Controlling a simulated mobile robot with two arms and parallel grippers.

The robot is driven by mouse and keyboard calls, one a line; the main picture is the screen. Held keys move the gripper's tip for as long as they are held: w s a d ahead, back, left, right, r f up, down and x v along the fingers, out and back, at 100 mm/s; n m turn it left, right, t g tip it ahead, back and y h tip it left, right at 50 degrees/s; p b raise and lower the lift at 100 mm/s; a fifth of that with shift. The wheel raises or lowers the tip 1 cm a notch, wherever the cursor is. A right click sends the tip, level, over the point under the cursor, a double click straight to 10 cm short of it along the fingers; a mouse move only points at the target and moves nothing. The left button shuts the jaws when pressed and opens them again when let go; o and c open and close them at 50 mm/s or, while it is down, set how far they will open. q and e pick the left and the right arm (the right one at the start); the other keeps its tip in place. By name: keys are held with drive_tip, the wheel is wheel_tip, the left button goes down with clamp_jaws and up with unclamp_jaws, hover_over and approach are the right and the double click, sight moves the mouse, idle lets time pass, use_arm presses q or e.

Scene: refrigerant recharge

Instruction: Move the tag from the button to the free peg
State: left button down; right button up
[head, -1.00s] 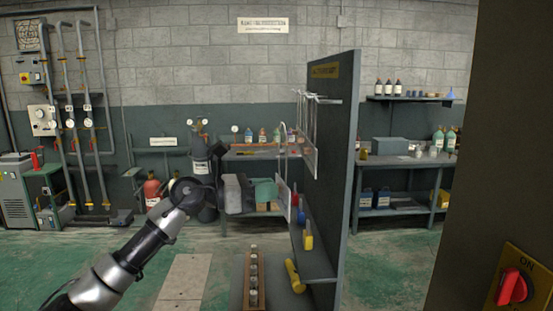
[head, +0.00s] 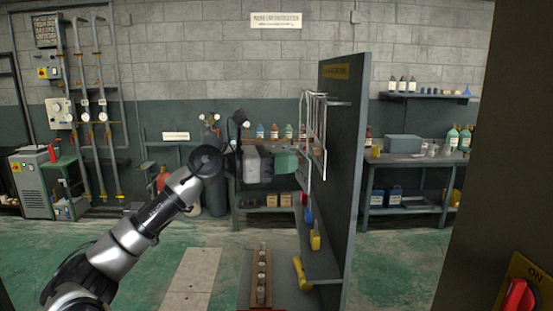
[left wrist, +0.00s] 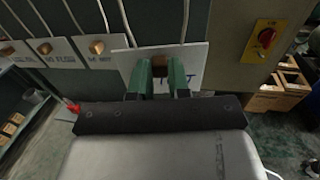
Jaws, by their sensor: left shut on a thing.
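My left gripper (head: 290,163) is beside the dark upright panel (head: 339,190) in the head view. In the left wrist view its green fingers (left wrist: 160,72) are shut on the brown grip of a white tag (left wrist: 196,58). The tag faces the panel, with white wire above it. Other white tags with brown knobs (left wrist: 97,47) hang to its left. Pegs (head: 340,103) stick out from the panel top with wire loops (head: 306,125); I cannot tell which peg is free. The red button (left wrist: 267,38) on a yellow plate is right of the tag. My right gripper is not visible.
A shelf (head: 320,265) on the panel carries yellow and blue-handled items. A rack of small bottles (head: 261,275) stands below. A red ON switch (head: 517,296) sits on a dark post at right. Benches stand behind; the floor left of the panel is open.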

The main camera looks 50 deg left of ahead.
sight(303, 167)
use_arm(q)
drive_tip(key=shift+d+p+x, duration=0.15)
drive_tip(key=shift+p+x, duration=0.1)
drive_tip(key=shift+x, duration=0.8)
drive_tip(key=shift+d+p+x, duration=0.2)
drive_tip(key=shift+x, duration=0.85)
drive_tip(key=shift+w+d+f+b, duration=0.25)
drive_tip(key=shift+w+d+b, duration=0.4)
drive_tip(key=shift+b, duration=0.25)
drive_tip(key=shift+f+b, duration=0.35)
drive_tip(key=shift+a, duration=0.1)
drive_tip(key=c, duration=1)
unclamp_jaws()
drive_tip(key=shift+s, duration=0.15)
